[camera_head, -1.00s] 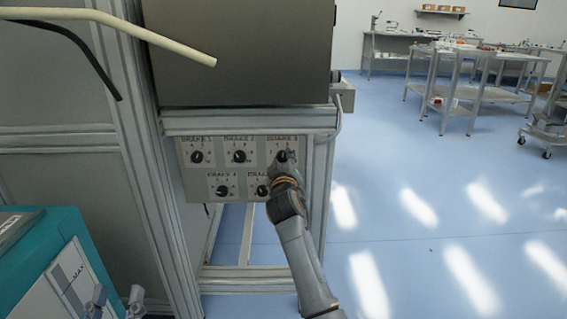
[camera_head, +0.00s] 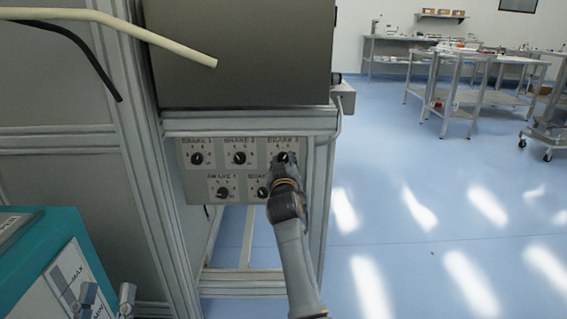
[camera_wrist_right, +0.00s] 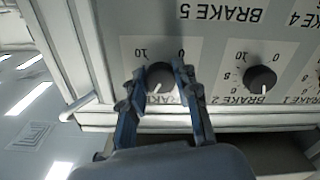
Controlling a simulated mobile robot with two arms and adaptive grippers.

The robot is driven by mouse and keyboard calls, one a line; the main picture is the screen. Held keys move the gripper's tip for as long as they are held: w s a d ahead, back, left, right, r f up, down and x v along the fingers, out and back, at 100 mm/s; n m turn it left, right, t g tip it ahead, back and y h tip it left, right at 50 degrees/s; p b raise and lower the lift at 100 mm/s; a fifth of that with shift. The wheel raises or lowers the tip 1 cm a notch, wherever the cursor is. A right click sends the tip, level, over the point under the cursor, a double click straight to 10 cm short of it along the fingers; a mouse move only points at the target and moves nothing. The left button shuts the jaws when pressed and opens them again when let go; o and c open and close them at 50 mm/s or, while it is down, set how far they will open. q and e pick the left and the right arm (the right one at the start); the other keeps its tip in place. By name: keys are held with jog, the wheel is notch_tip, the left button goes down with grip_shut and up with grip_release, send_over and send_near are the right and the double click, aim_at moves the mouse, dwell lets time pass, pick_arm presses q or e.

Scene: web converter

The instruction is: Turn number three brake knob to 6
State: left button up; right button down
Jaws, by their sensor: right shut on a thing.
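The grey brake panel (camera_head: 214,175) carries several round black knobs. The brake 3 knob (camera_head: 285,158) is at its upper right, mostly hidden by my right gripper (camera_head: 286,166). In the right wrist view the panel appears upside down. My right gripper (camera_wrist_right: 165,90) is shut on the brake 3 knob (camera_wrist_right: 159,74), a finger on each side. The knob's white mark points down and slightly left there, away from the visible 0 and 10. The 6 is hidden. My left gripper (camera_head: 108,296) is at the lower left, fingertips apart, far from the panel.
The brake 2 knob (camera_head: 239,158) and brake 5 knob (camera_head: 263,193) sit close to my right gripper. A metal frame post (camera_head: 322,200) stands right of the panel. A teal machine (camera_head: 48,235) is at lower left. Blue floor (camera_head: 420,270) on the right is open.

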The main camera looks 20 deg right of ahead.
aim_at(283, 124)
jog(key=shift+f, duration=0.15)
jog(key=c, duration=1)
grip_release()
notch_tip(283, 124, up, 10)
jog(key=shift+r, duration=0.1)
